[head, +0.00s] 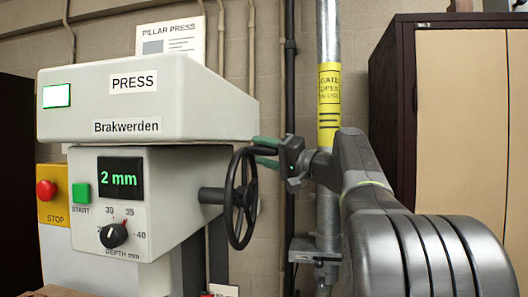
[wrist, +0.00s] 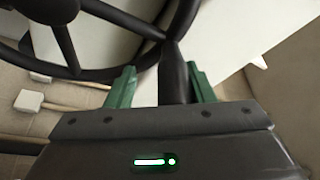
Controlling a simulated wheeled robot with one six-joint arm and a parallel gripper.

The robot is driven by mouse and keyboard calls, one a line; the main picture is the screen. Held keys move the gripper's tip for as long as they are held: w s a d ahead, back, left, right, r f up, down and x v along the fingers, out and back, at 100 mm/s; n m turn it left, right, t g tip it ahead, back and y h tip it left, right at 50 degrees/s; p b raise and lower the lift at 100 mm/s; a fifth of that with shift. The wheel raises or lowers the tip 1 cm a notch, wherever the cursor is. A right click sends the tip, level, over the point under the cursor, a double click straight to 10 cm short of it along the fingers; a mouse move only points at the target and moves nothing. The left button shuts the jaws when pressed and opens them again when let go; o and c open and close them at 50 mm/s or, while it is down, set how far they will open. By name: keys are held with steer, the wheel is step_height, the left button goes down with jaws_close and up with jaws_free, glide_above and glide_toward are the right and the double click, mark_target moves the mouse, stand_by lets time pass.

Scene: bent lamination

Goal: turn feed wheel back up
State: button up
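The black feed wheel (head: 238,198) stands on a dark shaft at the right side of the press (head: 150,100). The press display (head: 120,178) reads 2 mm in green. My gripper (head: 266,152) is at the wheel's upper right, with its green fingers pointing left toward the rim. In the wrist view the wheel's rim and spokes (wrist: 65,45) fill the upper left. A dark handle (wrist: 173,75) on the wheel lies between my open fingers (wrist: 162,85). There is a clear gap on its left; it is close to the right finger, and I cannot tell whether they touch.
A grey pipe (head: 328,40) with a yellow label stands behind my gripper. A cabinet (head: 470,100) is at the right.

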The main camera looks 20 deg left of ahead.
steer(key=shift+w+f, duration=0.1)
steer(key=shift+w, duration=0.05)
steer(key=shift+d, duration=0.1)
steer(key=shift+b+v, duration=0.3)
steer(key=shift+v, duration=0.55)
steer(key=s+d+r+b, duration=0.1)
steer(key=s+d+b, duration=0.1)
steer(key=d, duration=1.1)
steer(key=shift+s+d, duration=0.2)
steer(key=shift+d, duration=0.2)
steer(key=b+v, duration=0.2)
steer(key=v, duration=1.1)
steer(key=shift+d+b, duration=0.35)
steer(key=shift+d, duration=0.05)
